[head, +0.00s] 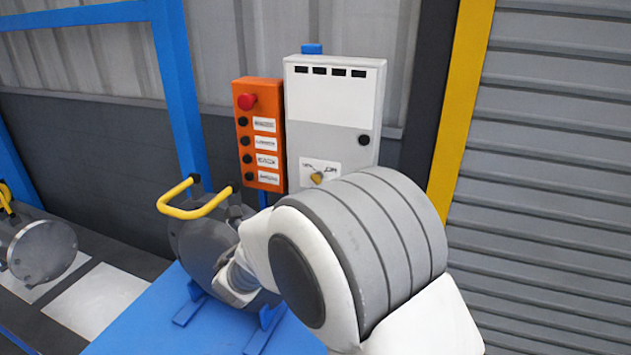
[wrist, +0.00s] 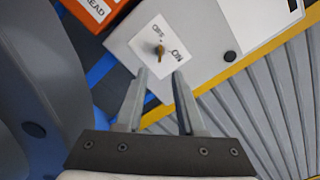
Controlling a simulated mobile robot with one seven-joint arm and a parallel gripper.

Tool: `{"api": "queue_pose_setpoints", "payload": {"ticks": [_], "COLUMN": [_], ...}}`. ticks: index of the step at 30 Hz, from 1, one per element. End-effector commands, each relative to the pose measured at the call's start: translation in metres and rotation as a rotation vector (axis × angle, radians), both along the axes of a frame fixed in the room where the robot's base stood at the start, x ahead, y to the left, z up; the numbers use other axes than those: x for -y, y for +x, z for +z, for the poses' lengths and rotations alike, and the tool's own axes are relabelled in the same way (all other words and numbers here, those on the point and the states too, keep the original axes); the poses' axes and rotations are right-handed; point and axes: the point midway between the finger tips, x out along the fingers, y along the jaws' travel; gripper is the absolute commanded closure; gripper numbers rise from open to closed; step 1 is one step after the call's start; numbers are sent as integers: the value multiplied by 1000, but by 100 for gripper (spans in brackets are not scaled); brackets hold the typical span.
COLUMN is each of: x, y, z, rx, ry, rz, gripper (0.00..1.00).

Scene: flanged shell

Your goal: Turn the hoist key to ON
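The hoist key (head: 317,178) is a small yellow key on a white label plate low on the front of a grey-white control box (head: 330,115). In the wrist view the key (wrist: 160,50) sits below the words OFF and ON, with ON to the right; it seems to point nearer OFF, but it is small. My gripper (wrist: 158,76) is open and empty. Its two fingers are apart and point at the plate, with the key just beyond the tips, roughly between them; no contact shows. In the head view my arm hides the gripper.
An orange button panel (head: 260,135) with a red knob is left of the box. A grey flanged disc (head: 205,235) with a yellow handle (head: 195,205) stands on a blue bench (head: 150,315). A yellow post (head: 460,100) and a ribbed shutter are on the right.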

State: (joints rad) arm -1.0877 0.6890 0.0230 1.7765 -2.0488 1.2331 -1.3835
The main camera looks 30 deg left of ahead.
Motion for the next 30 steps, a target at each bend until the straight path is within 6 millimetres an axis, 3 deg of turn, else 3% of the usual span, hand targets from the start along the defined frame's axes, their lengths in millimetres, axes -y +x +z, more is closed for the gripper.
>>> {"api": "queue_pose_setpoints", "payload": {"ticks": [6, 12, 18, 27, 30], "x": [-4, -8, -10, -11, -11], "y": [50, 84, 99, 101, 101], "z": [1, 1, 0, 0, 0], "rx": [0, -1, -2, -1, -1], "ry": [0, 1, 1, 1, 1], "rz": [-4, -4, -1, -1, -1], "gripper": [62, 62, 62, 62, 77]}}
